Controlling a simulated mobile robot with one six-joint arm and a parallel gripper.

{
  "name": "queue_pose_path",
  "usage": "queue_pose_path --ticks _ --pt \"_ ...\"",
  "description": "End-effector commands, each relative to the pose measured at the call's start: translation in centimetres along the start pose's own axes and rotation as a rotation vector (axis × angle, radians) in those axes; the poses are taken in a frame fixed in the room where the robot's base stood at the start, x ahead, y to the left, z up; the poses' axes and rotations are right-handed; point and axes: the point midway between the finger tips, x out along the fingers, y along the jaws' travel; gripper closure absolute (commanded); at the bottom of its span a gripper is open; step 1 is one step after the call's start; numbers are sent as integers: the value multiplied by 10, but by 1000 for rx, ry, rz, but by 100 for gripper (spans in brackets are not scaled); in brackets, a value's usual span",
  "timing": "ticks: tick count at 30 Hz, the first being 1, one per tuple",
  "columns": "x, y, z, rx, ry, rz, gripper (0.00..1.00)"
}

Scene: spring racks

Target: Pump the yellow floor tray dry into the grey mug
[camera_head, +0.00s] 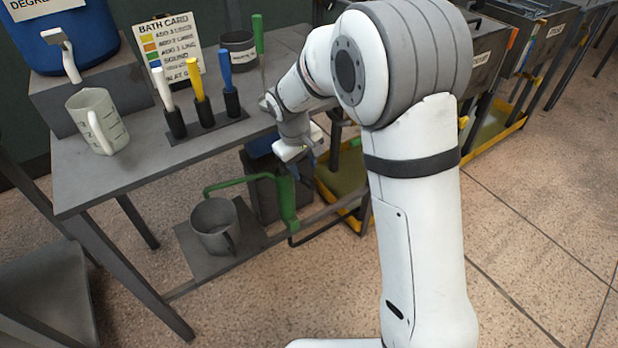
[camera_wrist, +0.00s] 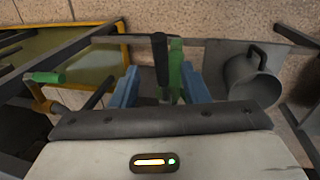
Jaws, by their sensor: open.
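The yellow floor tray (camera_head: 352,218) stands on the floor under the bench, partly hidden by my arm. Its olive-coloured inside shows in the wrist view (camera_wrist: 85,58); I cannot tell how deep any liquid is. The grey mug (camera_head: 212,228) stands upright on a low plate, with the end of a green spout (camera_head: 232,182) above it. The mug also shows in the wrist view (camera_wrist: 240,82). A green pump body (camera_head: 287,205) stands between mug and tray. My gripper (camera_wrist: 160,88) is open, its blue fingers on either side of a black post and a green part, with no clear grip.
The bench (camera_head: 130,165) holds a white jug (camera_head: 97,120), a rack of coloured-handled tools (camera_head: 205,125), a dark pot (camera_head: 238,48) and a blue drum (camera_head: 85,35). Open floor lies at the front.

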Motion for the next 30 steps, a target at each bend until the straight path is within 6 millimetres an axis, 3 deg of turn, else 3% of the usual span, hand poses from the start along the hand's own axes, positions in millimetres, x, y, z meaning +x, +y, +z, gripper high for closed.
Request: queue_pose_path --ticks 15,26,30 --pt "72 0 0 -2 -3 0 59" --pt "77 0 0 0 -1 0 59" --pt "77 1 0 0 -2 0 70"
